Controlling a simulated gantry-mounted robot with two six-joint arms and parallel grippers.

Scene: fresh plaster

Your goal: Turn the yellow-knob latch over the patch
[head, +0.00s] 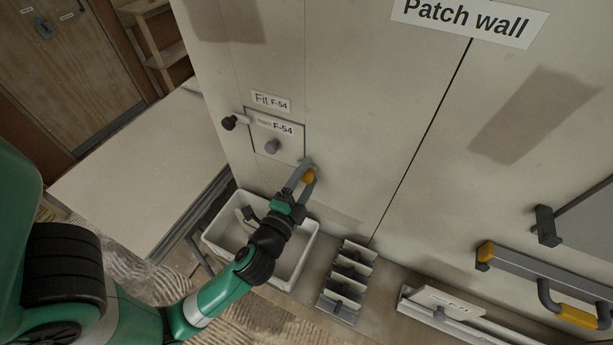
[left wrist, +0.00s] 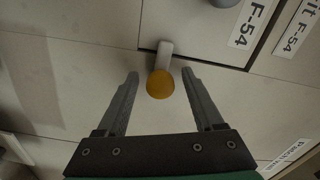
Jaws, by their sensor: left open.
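The patch (head: 283,131), a square panel marked F-54 with a grey knob, sits in the wall under a "Fit F-54" label. The yellow-knob latch (head: 308,177) is at its lower right corner, partly hidden by my gripper. In the left wrist view, the latch's yellow knob (left wrist: 160,85) hangs on a short grey bar whose far end meets the edge of the patch (left wrist: 195,32); I cannot tell whether it overlaps it. My left gripper (head: 306,171) is open, with its fingers (left wrist: 161,74) on either side of the knob, gaps visible. My right gripper is not in view.
A black-knob latch (head: 235,121) is at the patch's upper left. Below the wall are a white bin (head: 304,254), a slotted rack (head: 346,278) and a tray (head: 450,322). A bar with yellow parts (head: 530,268) is at the right.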

